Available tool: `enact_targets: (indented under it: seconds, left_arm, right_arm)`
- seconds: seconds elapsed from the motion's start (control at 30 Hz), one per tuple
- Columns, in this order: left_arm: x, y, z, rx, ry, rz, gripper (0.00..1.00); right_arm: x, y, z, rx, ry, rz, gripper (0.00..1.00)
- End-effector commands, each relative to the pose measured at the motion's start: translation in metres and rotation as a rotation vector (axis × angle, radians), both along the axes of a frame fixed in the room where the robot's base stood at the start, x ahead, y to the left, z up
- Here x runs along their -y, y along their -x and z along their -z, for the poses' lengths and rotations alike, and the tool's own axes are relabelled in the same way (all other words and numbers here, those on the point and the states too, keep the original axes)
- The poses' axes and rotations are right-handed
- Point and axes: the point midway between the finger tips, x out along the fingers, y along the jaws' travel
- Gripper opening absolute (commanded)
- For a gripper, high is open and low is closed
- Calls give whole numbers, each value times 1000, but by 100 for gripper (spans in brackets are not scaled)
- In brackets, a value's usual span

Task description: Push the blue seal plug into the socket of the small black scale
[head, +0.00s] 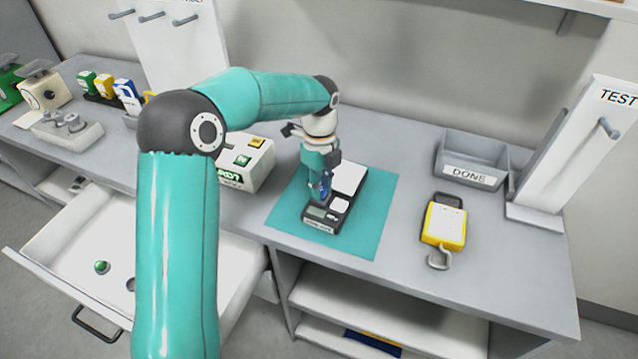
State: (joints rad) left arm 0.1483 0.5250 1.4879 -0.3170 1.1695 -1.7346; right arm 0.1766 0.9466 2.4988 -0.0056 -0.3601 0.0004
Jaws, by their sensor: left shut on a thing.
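The small black scale (322,222) lies on a teal mat (372,228) on the grey table. It has a display on its near part and pale plates behind and beside it. My left gripper (321,192) points down over the scale's left side and is shut on the blue seal plug (326,186). Only a little blue shows between the fingers. The socket is hidden by the gripper, so I cannot tell whether the plug touches it. My right gripper is out of view.
A yellow hanging scale (444,224) lies right of the mat. A grey DONE bin (470,160) stands behind it, beside a white TEST board (578,150). A white box (247,165) stands left of the mat. An open drawer (70,235) holds a green plug (102,267).

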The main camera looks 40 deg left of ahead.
Motion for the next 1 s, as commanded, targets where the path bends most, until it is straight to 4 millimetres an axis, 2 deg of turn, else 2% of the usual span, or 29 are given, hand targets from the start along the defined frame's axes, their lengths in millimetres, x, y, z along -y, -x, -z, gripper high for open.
enact_targets:
  seconds: [0.23,0.27,0.4,0.43,0.77,0.87,1.0]
  left_arm:
    - [0,0,0,0,0,0,11]
    - [0,0,0,0,0,0,29]
    - [0,0,0,0,0,0,52]
    - [0,0,0,0,0,0,55]
    - [0,0,-1,1,0,-1,55]
    - [-1,-1,-8,2,-1,-1,55]
    - [-2,-2,-27,3,-1,-1,55]
  right_arm:
    - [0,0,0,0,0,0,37]
    - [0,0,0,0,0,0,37]
    - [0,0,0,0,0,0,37]
    - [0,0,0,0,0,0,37]
    - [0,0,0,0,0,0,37]
    - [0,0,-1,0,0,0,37]
    - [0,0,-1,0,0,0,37]
